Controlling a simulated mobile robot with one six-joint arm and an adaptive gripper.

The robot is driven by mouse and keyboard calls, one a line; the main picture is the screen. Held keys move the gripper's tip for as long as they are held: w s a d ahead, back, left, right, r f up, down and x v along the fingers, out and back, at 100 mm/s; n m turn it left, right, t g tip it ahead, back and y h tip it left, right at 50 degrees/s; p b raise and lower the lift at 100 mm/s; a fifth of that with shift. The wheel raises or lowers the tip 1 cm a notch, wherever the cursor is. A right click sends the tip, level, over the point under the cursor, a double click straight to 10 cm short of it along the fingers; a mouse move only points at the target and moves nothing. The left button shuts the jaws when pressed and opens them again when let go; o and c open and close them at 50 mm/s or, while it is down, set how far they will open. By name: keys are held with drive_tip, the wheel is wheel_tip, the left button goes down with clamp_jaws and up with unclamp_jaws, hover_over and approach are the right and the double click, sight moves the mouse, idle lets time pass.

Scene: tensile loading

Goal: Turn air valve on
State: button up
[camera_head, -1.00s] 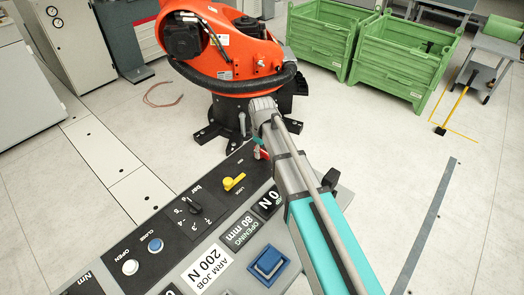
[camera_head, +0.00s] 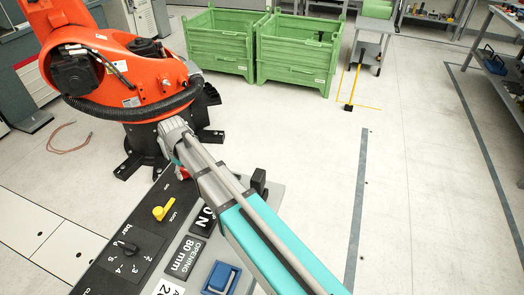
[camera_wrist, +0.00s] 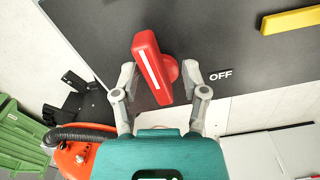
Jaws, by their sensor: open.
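The red air valve handle (camera_wrist: 146,62) with a white stripe stands out from a dark panel in the wrist view. It is a slightly tilted bar, with its round red hub to the right and an OFF label (camera_wrist: 220,75) further right. My gripper (camera_wrist: 158,72) is open, with one finger on each side of the handle. I cannot tell whether either finger touches it. In the head view only a small red bit of the valve (camera_head: 183,173) shows beside my arm, and my gripper is mostly hidden there.
A yellow lever (camera_head: 164,208) and a black pressure knob (camera_head: 127,247) sit on the same panel (camera_head: 150,232). A blue switch (camera_head: 221,279) is nearer. An orange robot arm (camera_head: 120,75) stands just behind the panel. Green crates (camera_head: 297,52) stand at the back, with open floor to the right.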

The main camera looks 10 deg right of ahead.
drive_tip(key=m, duration=0.5)
drive_tip(key=shift+s+a, duration=0.2)
drive_tip(key=shift+a, duration=0.1)
drive_tip(key=m, duration=0.5)
drive_tip(key=shift+a, duration=0.3)
wheel_tip(320, 180, up, 14)
drive_tip(key=p, duration=1.4)
drive_tip(key=s+d, duration=0.4)
drive_tip(key=d, duration=0.9)
drive_tip(key=s+d, duration=0.5)
drive_tip(key=d, duration=0.9)
drive_tip(key=shift+f, duration=0.1)
drive_tip(key=shift+n, duration=0.4)
drive_tip(key=s+d, duration=0.3)
drive_tip(key=d, duration=0.1)
drive_tip(key=shift+s+d, duration=0.3)
drive_tip(key=shift+s, duration=0.05)
